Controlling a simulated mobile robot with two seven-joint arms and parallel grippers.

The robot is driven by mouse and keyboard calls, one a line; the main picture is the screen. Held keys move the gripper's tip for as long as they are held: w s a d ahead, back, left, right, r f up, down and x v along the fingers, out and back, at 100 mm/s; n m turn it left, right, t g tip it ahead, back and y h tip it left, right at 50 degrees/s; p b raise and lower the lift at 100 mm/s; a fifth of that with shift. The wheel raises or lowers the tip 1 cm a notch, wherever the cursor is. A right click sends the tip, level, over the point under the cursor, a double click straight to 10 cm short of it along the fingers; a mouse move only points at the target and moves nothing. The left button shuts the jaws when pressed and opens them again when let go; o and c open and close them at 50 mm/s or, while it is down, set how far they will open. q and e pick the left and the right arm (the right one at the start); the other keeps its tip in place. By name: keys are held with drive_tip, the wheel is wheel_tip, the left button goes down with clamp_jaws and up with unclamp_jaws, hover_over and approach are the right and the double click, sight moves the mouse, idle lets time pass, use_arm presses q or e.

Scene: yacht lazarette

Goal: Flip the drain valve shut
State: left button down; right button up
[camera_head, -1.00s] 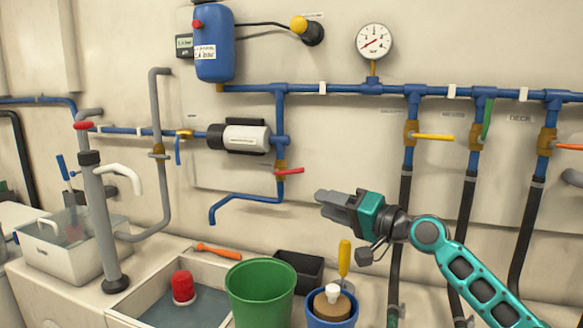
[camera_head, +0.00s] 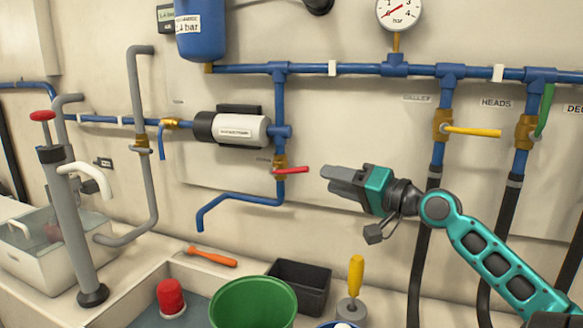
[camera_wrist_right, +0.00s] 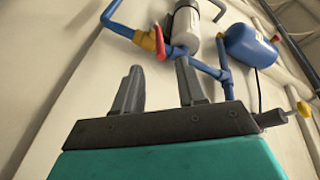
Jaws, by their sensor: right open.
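The drain valve is a brass body (camera_head: 280,163) on a short vertical blue pipe, with a red lever (camera_head: 292,170). The lever sticks out to the right, across the pipe. Below the valve the blue pipe bends left to an open end. My right gripper (camera_head: 323,180) is open and empty, just right of the lever tip, with a small gap showing. In the right wrist view the open fingers (camera_wrist_right: 158,85) point up toward the red lever (camera_wrist_right: 160,43) and brass body (camera_wrist_right: 146,41), which lie beyond the fingertips. My left gripper is not in view.
A white and black pump (camera_head: 240,127) sits above left of the valve. A yellow lever (camera_head: 472,132) and a green lever (camera_head: 545,108) are on pipes to the right. A green bucket (camera_head: 252,303), black box (camera_head: 302,282) and orange-handled tool (camera_head: 212,257) lie below.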

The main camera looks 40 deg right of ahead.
sight(291, 169)
drive_tip(key=shift+w+a+p, duration=0.25)
drive_tip(key=shift+w+a, duration=0.05)
drive_tip(key=shift+w, duration=1.65)
drive_tip(key=shift+w+a+p, duration=0.2)
drive_tip(key=shift+w+a, duration=0.05)
drive_tip(key=shift+w, duration=1.75)
drive_tip(key=shift+w+a+p, duration=0.25)
drive_tip(key=shift+w+a, duration=0.05)
drive_tip(key=shift+w, duration=1.65)
clamp_jaws()
